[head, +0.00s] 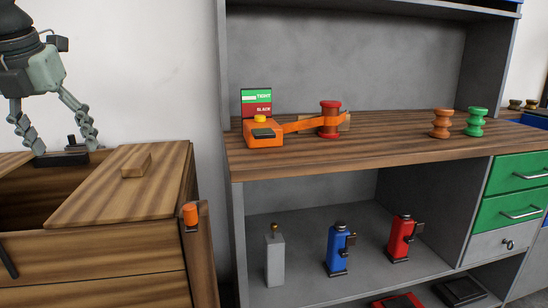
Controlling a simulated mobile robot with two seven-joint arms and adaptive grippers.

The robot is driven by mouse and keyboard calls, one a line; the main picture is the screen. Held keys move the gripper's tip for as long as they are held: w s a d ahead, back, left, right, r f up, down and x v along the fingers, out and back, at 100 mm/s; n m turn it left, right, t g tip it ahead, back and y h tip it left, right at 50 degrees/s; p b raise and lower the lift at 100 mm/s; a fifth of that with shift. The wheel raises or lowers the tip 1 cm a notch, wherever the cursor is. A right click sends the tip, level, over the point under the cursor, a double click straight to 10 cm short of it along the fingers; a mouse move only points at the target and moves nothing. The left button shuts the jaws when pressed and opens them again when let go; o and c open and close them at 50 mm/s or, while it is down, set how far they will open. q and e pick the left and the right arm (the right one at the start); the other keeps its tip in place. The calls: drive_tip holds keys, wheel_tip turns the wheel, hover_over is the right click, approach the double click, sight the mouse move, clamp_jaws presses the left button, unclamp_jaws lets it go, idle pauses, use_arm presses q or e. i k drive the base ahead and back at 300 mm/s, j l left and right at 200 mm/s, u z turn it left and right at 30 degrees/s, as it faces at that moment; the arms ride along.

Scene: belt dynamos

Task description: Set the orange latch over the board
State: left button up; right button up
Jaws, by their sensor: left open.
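The orange latch (190,214) appears to be the small orange piece at the right front corner of the wooden chest, on an upright wooden strip. It stands beside the board, not over it. The board (112,197) is a flat wooden panel with a small block handle (136,165), lying across the right part of the chest top. The chest is open left of the board. My left gripper (58,138) is open at the upper left, its fingers spread above the chest's back, apart from latch and board. My right gripper is out of view.
A dark flat object (62,159) lies below my left gripper. On the bench (370,155) stand an orange device (264,139) strapped to a red spool (329,120), and orange (441,124) and green (476,122) spools. Grey, blue and red canisters stand on the shelf below.

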sight(190, 210)
drive_tip(key=k, duration=1.35)
